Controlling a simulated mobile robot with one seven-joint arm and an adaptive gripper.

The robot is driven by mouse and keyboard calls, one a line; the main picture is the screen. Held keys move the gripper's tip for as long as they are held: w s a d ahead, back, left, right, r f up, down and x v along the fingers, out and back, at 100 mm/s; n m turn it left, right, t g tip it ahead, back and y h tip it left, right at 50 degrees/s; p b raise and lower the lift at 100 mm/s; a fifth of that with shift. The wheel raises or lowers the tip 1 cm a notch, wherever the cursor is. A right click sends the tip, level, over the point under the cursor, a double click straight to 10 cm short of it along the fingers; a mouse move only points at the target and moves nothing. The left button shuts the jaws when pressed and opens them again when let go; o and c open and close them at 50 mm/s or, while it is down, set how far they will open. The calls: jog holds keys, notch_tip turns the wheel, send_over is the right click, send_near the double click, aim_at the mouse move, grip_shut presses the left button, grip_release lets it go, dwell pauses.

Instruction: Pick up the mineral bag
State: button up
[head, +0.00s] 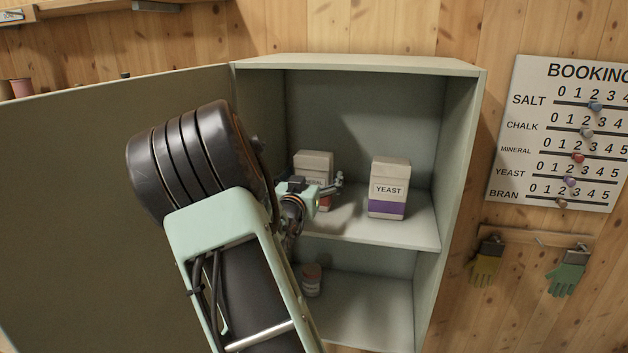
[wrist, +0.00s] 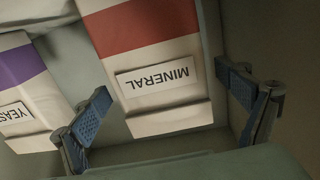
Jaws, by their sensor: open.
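The mineral bag (head: 314,166) is a cream block-shaped bag with a red band, standing on the upper shelf of the open cabinet. My arm partly hides it in the head view. In the wrist view the mineral bag (wrist: 168,105) fills the middle, with its label upside down. My gripper (wrist: 168,107) is open, with one blue-padded finger on each side of the bag in the picture. The gripper (head: 323,187) is in front of the bag in the head view. I cannot tell whether either finger touches it.
The yeast bag (head: 388,190), with a purple band, stands to the right of the mineral bag; in the wrist view the yeast bag (wrist: 24,95) is close by the left finger. A small jar (head: 312,280) is on the lower shelf. The open cabinet door (head: 80,200) is at left.

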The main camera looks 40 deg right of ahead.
jog(key=shift+w+d, duration=0.5)
jog(key=shift+c, duration=0.7)
jog(key=c, duration=1.8)
jog(key=shift+r, duration=0.1)
